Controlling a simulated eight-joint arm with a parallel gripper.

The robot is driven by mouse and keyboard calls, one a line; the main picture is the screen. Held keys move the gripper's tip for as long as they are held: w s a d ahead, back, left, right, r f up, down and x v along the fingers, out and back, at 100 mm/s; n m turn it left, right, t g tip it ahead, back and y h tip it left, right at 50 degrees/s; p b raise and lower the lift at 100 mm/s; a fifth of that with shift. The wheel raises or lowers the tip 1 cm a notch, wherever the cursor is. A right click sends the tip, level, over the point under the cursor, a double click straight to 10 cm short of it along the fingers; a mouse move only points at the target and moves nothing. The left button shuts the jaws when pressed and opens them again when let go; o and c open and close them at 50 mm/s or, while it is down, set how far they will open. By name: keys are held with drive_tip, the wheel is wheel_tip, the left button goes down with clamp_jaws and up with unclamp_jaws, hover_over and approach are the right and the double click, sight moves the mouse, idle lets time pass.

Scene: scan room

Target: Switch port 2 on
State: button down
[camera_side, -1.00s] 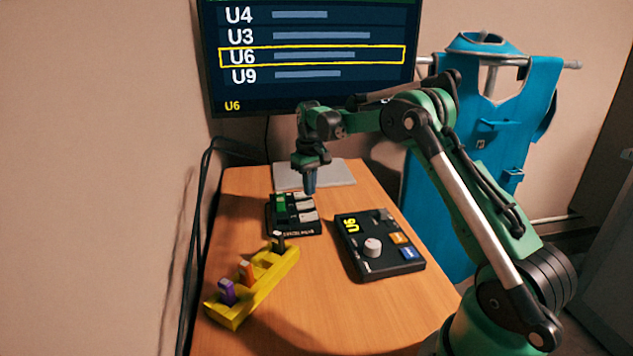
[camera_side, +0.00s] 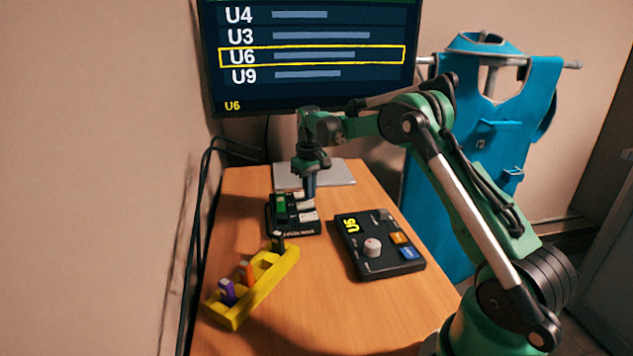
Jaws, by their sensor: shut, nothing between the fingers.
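A black hub (camera_side: 285,229) with ports and white rocker switches stands on the table. A green stick (camera_side: 280,206) is in its left side at the back. White switches line its right side; the front one (camera_side: 308,216) shows clearly. My gripper (camera_side: 309,197) is shut and empty, pointing down over the hub's right side, at the middle or back switches. The fingertips partly hide these switches; I cannot tell whether they touch. The port numbers and the switch positions are too small to read.
A yellow holder (camera_side: 262,290) with purple, orange and black sticks lies in front of the hub. A black control box (camera_side: 347,252) with a knob, buttons and "U6" display stands at right. A grey laptop-like slab (camera_side: 335,172) lies behind. A wall monitor (camera_side: 310,95) highlights U6.

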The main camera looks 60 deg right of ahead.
drive_tip(key=shift+f, duration=0.65)
drive_tip(key=shift+r, duration=3.5)
drive_tip(key=shift+a+r, duration=0.25)
drive_tip(key=shift+a, duration=0.05)
drive_tip(key=s+a+r+n+t, duration=0.1)
drive_tip(key=s+a+r+t, duration=0.15)
drive_tip(key=a, duration=0.35)
drive_tip(key=s+a+r+n+t, duration=0.1)
drive_tip(key=s+a+r, duration=0.25)
drive_tip(key=a, duration=0.35)
drive_tip(key=s+a+f+n+t, duration=0.1)
drive_tip(key=s+a+f+t, duration=0.2)
drive_tip(key=s+a, duration=0.4)
drive_tip(key=shift+s+f+t, duration=0.25)
drive_tip(key=shift+s+t, duration=0.1)
drive_tip(key=shift+s, duration=0.4)
